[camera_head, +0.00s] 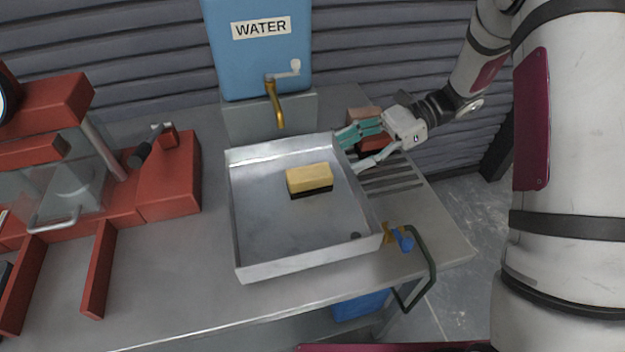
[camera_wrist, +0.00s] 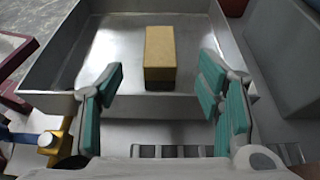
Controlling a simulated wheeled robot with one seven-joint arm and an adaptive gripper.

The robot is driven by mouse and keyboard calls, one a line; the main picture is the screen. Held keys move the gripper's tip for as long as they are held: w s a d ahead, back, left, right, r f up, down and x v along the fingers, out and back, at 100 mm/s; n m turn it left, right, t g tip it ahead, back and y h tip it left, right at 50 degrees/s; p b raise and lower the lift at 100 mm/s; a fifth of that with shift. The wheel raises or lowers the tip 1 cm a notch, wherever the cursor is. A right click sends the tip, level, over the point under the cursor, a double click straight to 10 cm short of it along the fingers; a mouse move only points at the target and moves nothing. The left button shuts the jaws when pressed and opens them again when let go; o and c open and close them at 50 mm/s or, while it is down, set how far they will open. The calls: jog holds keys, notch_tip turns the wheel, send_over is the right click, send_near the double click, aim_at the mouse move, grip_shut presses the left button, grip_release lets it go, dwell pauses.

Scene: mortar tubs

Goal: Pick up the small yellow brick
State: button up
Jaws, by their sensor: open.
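The small yellow brick (camera_head: 309,178) lies in a shallow grey metal tray (camera_head: 262,253), a bit above the tray's middle. Its top is yellow and its lower part is dark. It also shows in the wrist view (camera_wrist: 160,52), between and beyond my fingers. My gripper (camera_head: 358,148) is at the tray's right wall, apart from the brick. In the wrist view my gripper (camera_wrist: 158,92) is open and empty, with teal pads on both fingers. The tray's near wall shows between the fingers and the brick.
A blue water tank (camera_head: 258,60) with a brass tap (camera_head: 275,100) stands behind the tray. A red machine (camera_head: 168,180) is on the left. A blue-handled brass valve (camera_head: 401,238) sits at the tray's lower right corner. The tray floor around the brick is clear.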

aim_at(312, 171)
jog(key=p+x, duration=0.1)
jog(key=x, duration=0.9)
jog(key=shift+s+a+f, duration=0.1)
jog(key=shift+a+f, duration=0.1)
jog(key=shift+a, duration=0.05)
grip_shut()
